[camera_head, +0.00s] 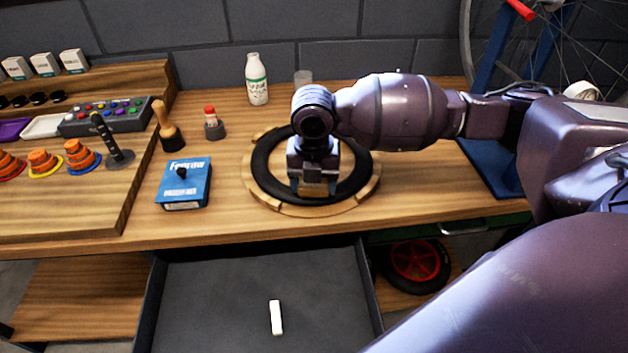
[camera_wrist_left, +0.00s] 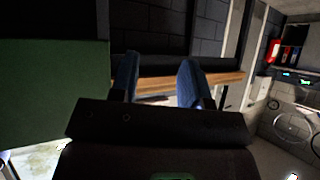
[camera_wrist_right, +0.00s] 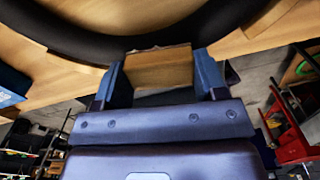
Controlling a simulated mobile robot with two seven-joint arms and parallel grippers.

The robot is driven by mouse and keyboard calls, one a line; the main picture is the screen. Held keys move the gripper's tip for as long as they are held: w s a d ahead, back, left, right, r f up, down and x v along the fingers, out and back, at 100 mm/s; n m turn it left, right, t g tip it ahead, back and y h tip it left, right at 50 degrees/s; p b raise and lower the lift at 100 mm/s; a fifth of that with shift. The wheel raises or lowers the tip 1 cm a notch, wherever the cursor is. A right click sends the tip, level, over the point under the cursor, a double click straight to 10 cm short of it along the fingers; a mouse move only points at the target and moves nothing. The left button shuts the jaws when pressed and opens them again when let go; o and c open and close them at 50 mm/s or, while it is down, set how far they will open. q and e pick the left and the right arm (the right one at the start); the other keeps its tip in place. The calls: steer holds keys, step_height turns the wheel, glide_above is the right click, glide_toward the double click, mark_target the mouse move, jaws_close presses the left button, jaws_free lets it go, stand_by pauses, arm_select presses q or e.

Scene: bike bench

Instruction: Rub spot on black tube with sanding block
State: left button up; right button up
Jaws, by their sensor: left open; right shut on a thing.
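The black tube (camera_head: 264,168) lies as a ring in a round wooden holder (camera_head: 262,201) on the bench; it also shows in the right wrist view (camera_wrist_right: 75,38). My right gripper (camera_head: 314,188) is over the near part of the ring and points down. It is shut on the sanding block (camera_wrist_right: 158,70), a tan block between the blue fingers. Whether the block touches the tube is hard to tell. The spot cannot be made out; the gripper covers part of the tube. My left gripper (camera_wrist_left: 158,80) is open and empty, away from the bench top, and out of the head view.
A blue box (camera_head: 184,186), a wooden-handled tool (camera_head: 168,128), a small red-capped bottle (camera_head: 212,122) and a white bottle (camera_head: 257,79) stand left of and behind the holder. An open drawer (camera_head: 225,290) below holds a white piece (camera_head: 276,317). A bike wheel is at the right.

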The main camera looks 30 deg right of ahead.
steer(key=shift+a, duration=0.15)
steer(key=shift+w+a, duration=0.5)
arm_select(q)
steer(key=shift+w+d, duration=0.1)
steer(key=shift+w, duration=0.15)
arm_select(e)
steer(key=shift+w+a+f, duration=0.1)
steer(key=shift+w+a, duration=0.2)
steer(key=shift+a, duration=0.15)
arm_select(q)
steer(key=shift+s, duration=0.15)
arm_select(e)
steer(key=shift+s+d, duration=0.1)
steer(key=shift+s+d, duration=0.3)
steer(key=shift+d, duration=0.15)
steer(key=shift+s+d+p, duration=0.35)
steer(key=shift+d+p, duration=0.05)
steer(key=shift+d, duration=0.05)
arm_select(q)
steer(key=shift+w+r, duration=0.35)
steer(key=shift+r, duration=0.5)
arm_select(e)
steer(key=shift+s+d+f, duration=0.15)
arm_select(q)
steer(key=shift+s, duration=0.15)
arm_select(e)
steer(key=shift+a, duration=0.25)
